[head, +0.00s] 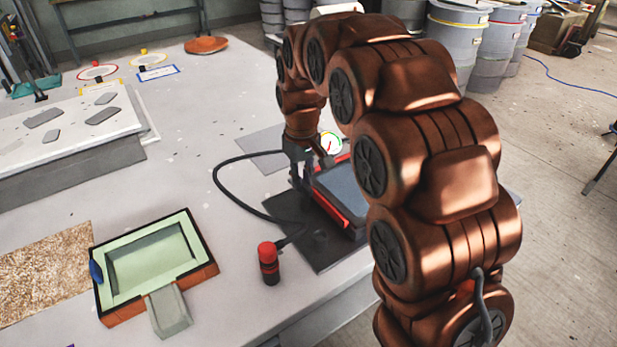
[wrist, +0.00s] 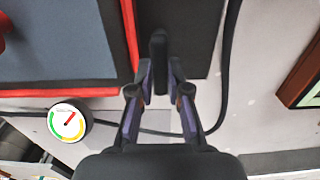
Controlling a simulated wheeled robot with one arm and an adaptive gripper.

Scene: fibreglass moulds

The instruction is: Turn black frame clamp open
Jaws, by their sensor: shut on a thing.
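The black frame clamp (wrist: 158,62) shows in the wrist view as a dark upright lever beside the red frame (wrist: 132,35). My gripper (wrist: 159,75) is shut on it, one finger on each side. In the head view my gripper (head: 301,186) reaches down at the left edge of the red frame (head: 333,207), which surrounds a blue-grey panel (head: 343,185). The clamp is hard to make out there, dark against my dark fingers. Its base is not clear in either view.
A dial gauge (head: 330,143) stands behind the frame. A black hose (head: 222,180) loops left of my gripper to a red-capped cylinder (head: 268,265). A pale green mould (head: 150,262) lies at the front left. The table (head: 190,180) between is mostly clear.

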